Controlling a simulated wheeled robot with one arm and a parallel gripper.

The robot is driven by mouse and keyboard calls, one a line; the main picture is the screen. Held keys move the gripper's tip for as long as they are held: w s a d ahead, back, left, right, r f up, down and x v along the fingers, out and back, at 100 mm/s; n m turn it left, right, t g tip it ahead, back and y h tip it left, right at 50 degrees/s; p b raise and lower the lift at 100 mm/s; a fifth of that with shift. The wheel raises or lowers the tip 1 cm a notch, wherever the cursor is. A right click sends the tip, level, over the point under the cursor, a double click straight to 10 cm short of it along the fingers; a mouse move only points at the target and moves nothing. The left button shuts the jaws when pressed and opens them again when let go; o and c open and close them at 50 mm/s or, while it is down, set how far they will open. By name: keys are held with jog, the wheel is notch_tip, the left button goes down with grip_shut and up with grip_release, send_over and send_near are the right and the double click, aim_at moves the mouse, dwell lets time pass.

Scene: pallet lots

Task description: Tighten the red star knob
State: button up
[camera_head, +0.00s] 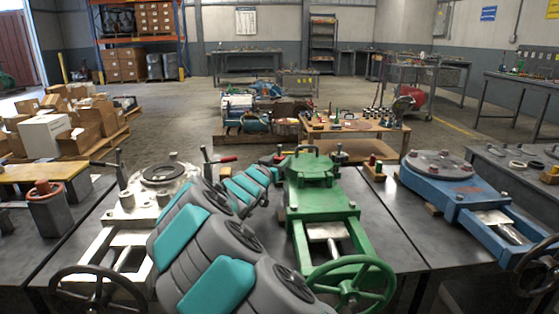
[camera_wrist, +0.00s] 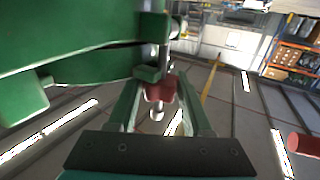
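In the wrist view, the red star knob (camera_wrist: 160,91) sits on a metal stem under a green metal body (camera_wrist: 70,65). My gripper (camera_wrist: 162,84) has its two green fingers on either side of the knob, at its left and right. The gaps beside the knob are too small to tell whether the fingers press on it. In the head view, the green machine (camera_head: 318,195) with a green handwheel (camera_head: 350,284) stands on the bench. My grey and teal arm reaches to its left side, and the arm hides the gripper and most of the knob's area there.
A white machine (camera_head: 160,192) stands left of my arm, and a blue one (camera_head: 450,185) to the right. A wooden pallet table (camera_head: 352,142) with small parts stands behind. Cardboard boxes (camera_head: 85,120) are at the left. Open floor lies beyond the benches.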

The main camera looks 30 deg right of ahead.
grip_shut()
jog(key=shift+w+r+m+g+h+p, duration=0.1)
jog(key=shift+m+g+h+p, duration=0.35)
jog(key=shift+p, duration=0.65)
jog(key=shift+a+m+g+h+p, duration=0.1)
jog(key=shift+m+g+h+p, duration=0.25)
jog(key=shift+m+g+p, duration=0.5)
jog(key=shift+g+h, duration=0.3)
jog(key=shift+g, duration=0.5)
jog(key=shift+f+m+g+h, duration=0.15)
jog(key=shift+m+g, duration=0.35)
jog(key=shift+g, duration=0.1)
jog(key=shift+f+m+g+h, duration=0.1)
jog(key=shift+m+g+h, duration=0.05)
jog(key=shift+m+g, duration=0.4)
jog(key=shift+r+m+g, duration=0.1)
jog(key=shift+m+g, duration=1.15)
jog(key=shift+g, duration=0.9)
jog(key=shift+r+g, duration=0.1)
jog(key=shift+g, duration=0.2)
